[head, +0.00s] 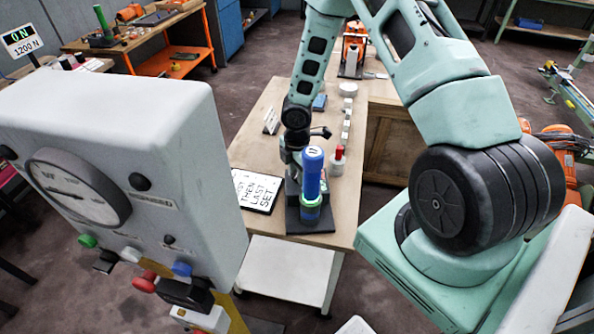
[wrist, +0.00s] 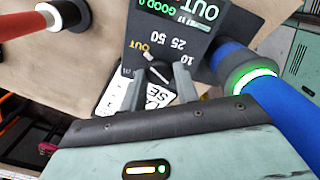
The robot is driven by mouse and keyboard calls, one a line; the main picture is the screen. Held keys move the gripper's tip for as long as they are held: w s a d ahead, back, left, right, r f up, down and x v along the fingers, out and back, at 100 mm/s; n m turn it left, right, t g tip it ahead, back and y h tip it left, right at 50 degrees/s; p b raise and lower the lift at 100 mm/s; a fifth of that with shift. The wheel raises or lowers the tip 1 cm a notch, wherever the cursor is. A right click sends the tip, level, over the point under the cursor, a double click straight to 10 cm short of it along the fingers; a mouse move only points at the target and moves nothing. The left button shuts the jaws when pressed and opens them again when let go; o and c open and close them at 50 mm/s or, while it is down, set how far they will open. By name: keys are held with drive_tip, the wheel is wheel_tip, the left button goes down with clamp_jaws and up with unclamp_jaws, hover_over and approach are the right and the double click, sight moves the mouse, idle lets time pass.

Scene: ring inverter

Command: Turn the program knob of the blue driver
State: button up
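The blue driver (head: 313,172) stands upright on a dark base at the front of the wooden table. Its blue body (wrist: 285,105) with a glowing green-white ring fills the right of the wrist view. Beside it is a dark panel (wrist: 190,52) marked OUT, 10, 25 and 50, with a green GOOD 0 readout. A small knob with a pale pointer (wrist: 156,72) is on this panel. My gripper (wrist: 160,85) is open, its two grey fingers apart near the knob, one towards each side. Contact cannot be told. In the head view my gripper is largely hidden behind the driver.
A red-topped item (head: 338,153) stands right of the driver, with several pale round pieces behind it. A lettered card (head: 257,190) lies to the left. A large grey gauge box (head: 120,150) fills the left foreground of the head view.

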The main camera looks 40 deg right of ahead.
drive_tip(key=c, duration=0.3)
drive_tip(key=shift+c, duration=0.2)
drive_tip(key=m+b, duration=0.1)
drive_tip(key=m, duration=0.2)
drive_tip(key=shift+m, duration=0.3)
drive_tip(key=shift+m+b, duration=0.7)
drive_tip(key=shift+m, duration=1.3)
drive_tip(key=o, duration=1)
drive_tip(key=shift+c, duration=0.2)
drive_tip(key=shift+r, duration=0.1)
